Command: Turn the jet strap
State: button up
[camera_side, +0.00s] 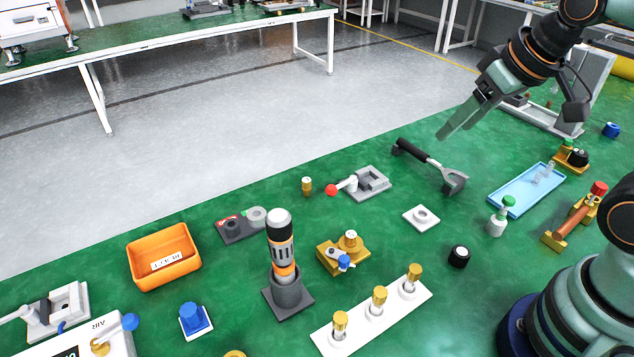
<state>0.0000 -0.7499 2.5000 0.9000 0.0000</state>
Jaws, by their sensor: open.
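My gripper (462,122) is open and empty, high at the upper right, pointing down and left above the far side of the green bench. A brass fixture (328,264) stands near the middle of the bench. It carries a round brass piece (351,240) and a small grey strap-like part (334,253) beside a blue knob (344,261). This grey part may be the jet strap, but it is too small to tell for sure. My gripper is well apart from it, up and to the right.
A black and orange upright tool (281,245) stands in a grey holder just left of the fixture. A white rack (396,306) with brass-topped pieces lies in front.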

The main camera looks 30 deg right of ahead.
jog(key=shift+c, duration=0.4)
jog(key=g, duration=0.6)
send_over(344, 258)
notch_tip(344, 258, down, 8)
notch_tip(344, 258, down, 12)
jog(key=shift+f, duration=0.15)
grip_shut()
